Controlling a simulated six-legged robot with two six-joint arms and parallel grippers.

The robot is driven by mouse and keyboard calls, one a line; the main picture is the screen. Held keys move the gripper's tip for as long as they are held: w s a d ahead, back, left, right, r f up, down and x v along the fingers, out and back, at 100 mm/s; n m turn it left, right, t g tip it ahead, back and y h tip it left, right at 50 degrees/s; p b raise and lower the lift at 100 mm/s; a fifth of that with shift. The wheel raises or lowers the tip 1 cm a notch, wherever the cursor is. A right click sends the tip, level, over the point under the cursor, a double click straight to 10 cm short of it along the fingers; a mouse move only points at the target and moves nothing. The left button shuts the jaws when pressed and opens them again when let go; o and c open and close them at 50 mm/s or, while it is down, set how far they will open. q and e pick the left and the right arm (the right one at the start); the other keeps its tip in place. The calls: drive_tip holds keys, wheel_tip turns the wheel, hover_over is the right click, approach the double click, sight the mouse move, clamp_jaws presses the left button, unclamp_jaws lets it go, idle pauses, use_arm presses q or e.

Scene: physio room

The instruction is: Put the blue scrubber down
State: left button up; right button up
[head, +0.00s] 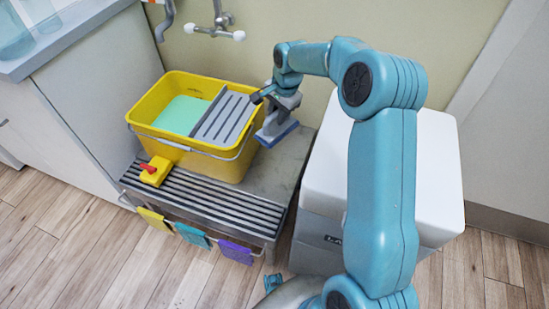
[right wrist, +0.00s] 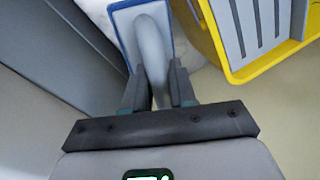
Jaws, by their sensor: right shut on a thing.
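The blue scrubber (head: 277,136) is right of the yellow bucket (head: 233,168), over the back right part of the grey bench (head: 275,165). Its blue-edged pad is low and its grey handle rises from it. My right gripper (head: 272,98) is shut on the handle from above. In the right wrist view, the two fingers (right wrist: 159,88) close on the grey handle, and the scrubber's blue rim (right wrist: 122,8) shows beyond. I cannot tell whether the pad touches the bench. My left gripper is not in view.
The bucket holds green liquid and a grey slotted insert (head: 223,117). A yellow block with a red top (head: 155,171) sits on the slatted front of the bench. Coloured cloths (head: 192,236) hang from its front. A white box (head: 400,165) stands close on the right.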

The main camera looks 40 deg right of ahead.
drive_tip(key=shift+s+f+b+x, duration=0.15)
drive_tip(key=shift+s+b+x, duration=0.6)
drive_tip(key=shift+x, duration=2.3)
drive_tip(key=shift+s+f+b+x, duration=0.15)
drive_tip(key=shift+s+b+x, duration=0.6)
drive_tip(key=shift+x, duration=2.35)
drive_tip(key=shift+s+f+b+x, duration=0.15)
drive_tip(key=shift+s+b+x, duration=0.6)
drive_tip(key=shift+x, duration=2.3)
drive_tip(key=shift+w+d, duration=0.15)
drive_tip(key=shift+d, duration=0.05)
drive_tip(key=shift+f+b, duration=0.15)
drive_tip(key=shift+b, duration=0.15)
drive_tip(key=o, duration=0.9)
drive_tip(key=shift+o, duration=0.2)
